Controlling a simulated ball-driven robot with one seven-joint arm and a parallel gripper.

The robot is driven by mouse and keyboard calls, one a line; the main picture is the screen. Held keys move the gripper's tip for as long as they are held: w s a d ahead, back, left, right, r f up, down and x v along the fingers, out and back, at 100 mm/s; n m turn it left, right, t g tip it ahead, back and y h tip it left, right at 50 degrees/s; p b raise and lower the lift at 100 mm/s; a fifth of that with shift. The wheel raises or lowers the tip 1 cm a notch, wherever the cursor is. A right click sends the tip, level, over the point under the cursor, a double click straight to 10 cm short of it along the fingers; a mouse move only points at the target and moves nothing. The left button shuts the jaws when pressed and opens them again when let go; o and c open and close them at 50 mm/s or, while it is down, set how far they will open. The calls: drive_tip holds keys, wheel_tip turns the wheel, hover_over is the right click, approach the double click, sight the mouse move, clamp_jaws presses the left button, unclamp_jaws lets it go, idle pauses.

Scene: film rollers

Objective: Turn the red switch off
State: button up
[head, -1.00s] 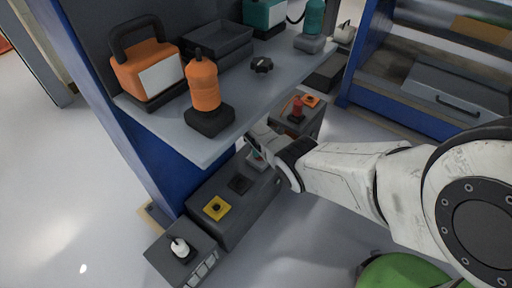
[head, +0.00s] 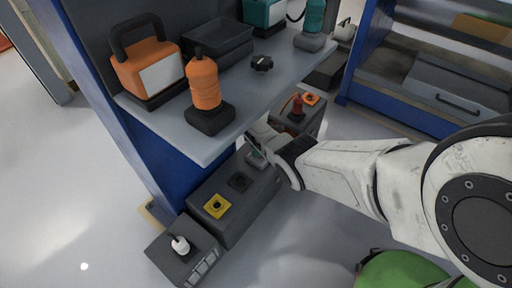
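A red upright switch (head: 297,106) stands on a dark grey box below the shelf's right end, with an orange square plate (head: 311,99) beside it. My gripper (head: 257,146) is below the shelf's front edge, left of and nearer than the red switch. It is over the long dark control box (head: 233,208), close to a small light-based control (head: 256,160) that it partly covers. The gripper appears apart from the red switch. The shelf edge and my own wrist hide much of its fingers, so their opening is unclear.
The grey shelf (head: 165,120) overhangs the boxes and carries an orange bottle (head: 205,84), an orange case (head: 150,65) and a black knob (head: 262,63). A yellow-plated button (head: 217,206) and a white knob (head: 180,245) are at lower left.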

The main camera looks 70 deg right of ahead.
drive_tip(key=shift+o, duration=0.2)
wheel_tip(320, 180, up, 11)
drive_tip(key=p, duration=0.6)
drive_tip(key=shift+f, duration=0.15)
idle(0.3)
